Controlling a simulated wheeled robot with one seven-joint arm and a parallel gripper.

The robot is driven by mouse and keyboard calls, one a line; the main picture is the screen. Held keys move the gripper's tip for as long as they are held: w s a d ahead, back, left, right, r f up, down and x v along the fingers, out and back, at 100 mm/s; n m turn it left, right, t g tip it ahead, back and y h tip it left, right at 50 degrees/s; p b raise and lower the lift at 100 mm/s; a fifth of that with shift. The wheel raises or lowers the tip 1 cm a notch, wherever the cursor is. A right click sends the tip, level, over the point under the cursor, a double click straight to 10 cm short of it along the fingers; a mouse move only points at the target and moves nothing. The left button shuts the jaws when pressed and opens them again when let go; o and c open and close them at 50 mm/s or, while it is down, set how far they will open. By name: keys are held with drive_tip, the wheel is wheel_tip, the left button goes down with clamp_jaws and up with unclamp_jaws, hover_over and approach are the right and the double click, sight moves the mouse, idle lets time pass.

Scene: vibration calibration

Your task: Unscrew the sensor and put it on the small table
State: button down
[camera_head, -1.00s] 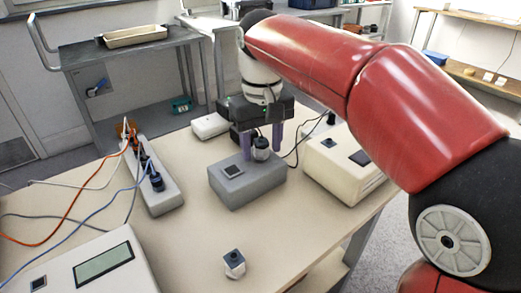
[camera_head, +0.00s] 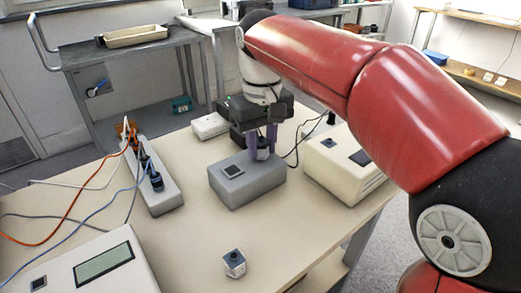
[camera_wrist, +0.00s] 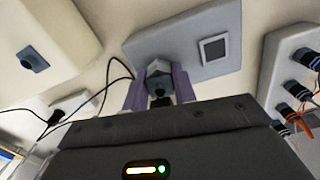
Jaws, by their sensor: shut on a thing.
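The sensor (camera_head: 263,153), a small grey-white block with a dark top, sits at the right part of the grey box (camera_head: 240,188) on the large table. In the wrist view the sensor (camera_wrist: 159,70) shows between the purple fingers of my gripper (camera_wrist: 159,92), against the face of the grey box (camera_wrist: 190,45). My gripper (camera_head: 262,146) points down and is shut on the sensor. The fingers hide part of it, and I cannot see its thread. A grey cart (camera_head: 85,58) at the back left may be the small table; I cannot be sure.
A similar small cube (camera_head: 234,264) stands at the table's front. A power strip (camera_head: 160,190) with cables lies left. A cream instrument (camera_head: 345,165) stands right, another (camera_head: 85,275) front left. A tray (camera_head: 135,36) sits on the cart. The middle front of the table (camera_head: 190,235) is clear.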

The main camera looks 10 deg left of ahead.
sight(262, 138)
drive_tip(key=shift+n, duration=0.9)
drive_tip(key=n, duration=0.4)
drive_tip(key=shift+r, duration=0.3)
drive_tip(key=shift+r, duration=1.7)
drive_tip(key=shift+s+d, duration=0.1)
drive_tip(key=s+d+f+b, duration=0.1)
drive_tip(key=s+d+b, duration=0.1)
drive_tip(key=s, duration=0.3)
drive_tip(key=s+d+f+b, duration=0.2)
drive_tip(key=s+b, duration=0.2)
drive_tip(key=s, duration=0.1)
drive_tip(key=s+d+f+b, duration=0.1)
drive_tip(key=s+b, duration=0.2)
drive_tip(key=s, duration=0.2)
drive_tip(key=shift+s+d+f, duration=0.25)
drive_tip(key=shift+s+d, duration=0.05)
drive_tip(key=shift+d, duration=0.1)
wheel_tip(262, 138, down, 2)
drive_tip(key=shift+w+f+b, duration=0.15)
drive_tip(key=shift+f+b, duration=0.05)
drive_tip(key=shift+b, duration=0.85)
drive_tip(key=shift+f+b, duration=0.8)
drive_tip(key=shift+f, duration=0.4)
